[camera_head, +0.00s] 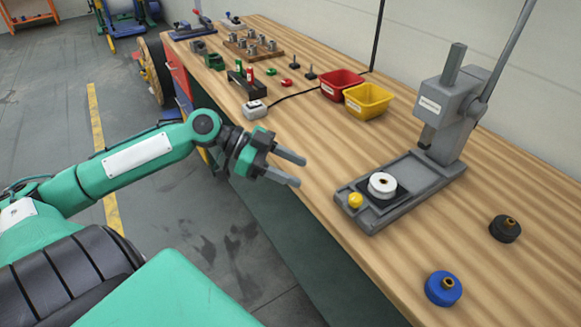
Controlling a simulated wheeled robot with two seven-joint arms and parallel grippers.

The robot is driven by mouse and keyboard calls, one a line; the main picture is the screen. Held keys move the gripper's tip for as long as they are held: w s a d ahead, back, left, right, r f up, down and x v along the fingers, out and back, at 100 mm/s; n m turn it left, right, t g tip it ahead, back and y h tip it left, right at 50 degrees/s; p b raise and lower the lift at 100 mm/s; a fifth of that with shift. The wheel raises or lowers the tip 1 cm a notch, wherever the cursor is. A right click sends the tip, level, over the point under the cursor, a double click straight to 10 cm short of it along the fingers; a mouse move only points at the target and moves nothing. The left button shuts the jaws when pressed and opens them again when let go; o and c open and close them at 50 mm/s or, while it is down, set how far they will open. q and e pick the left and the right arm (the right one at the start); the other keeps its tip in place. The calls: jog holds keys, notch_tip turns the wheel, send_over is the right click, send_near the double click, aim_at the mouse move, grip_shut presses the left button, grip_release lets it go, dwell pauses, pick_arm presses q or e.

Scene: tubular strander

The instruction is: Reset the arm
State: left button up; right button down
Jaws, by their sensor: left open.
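My left arm (130,165) is green and reaches in from the left, bent at a dark joint near the bench's front edge. My left gripper (302,172) is open and empty, its two grey fingers apart and pointing right. It shows in front of the wooden bench (315,205), close to its front edge; its exact height above the top is hard to tell. My right gripper is not in view.
A grey press (445,115) holds a white spool (382,185) on its base, beside a yellow knob (355,200). Blue (442,289) and black (505,229) round parts lie at the right. Red (342,84) and yellow (368,100) bins stand behind.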

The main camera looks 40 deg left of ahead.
pick_arm(q)
jog(key=shift+f, duration=0.1)
dwell(0.4)
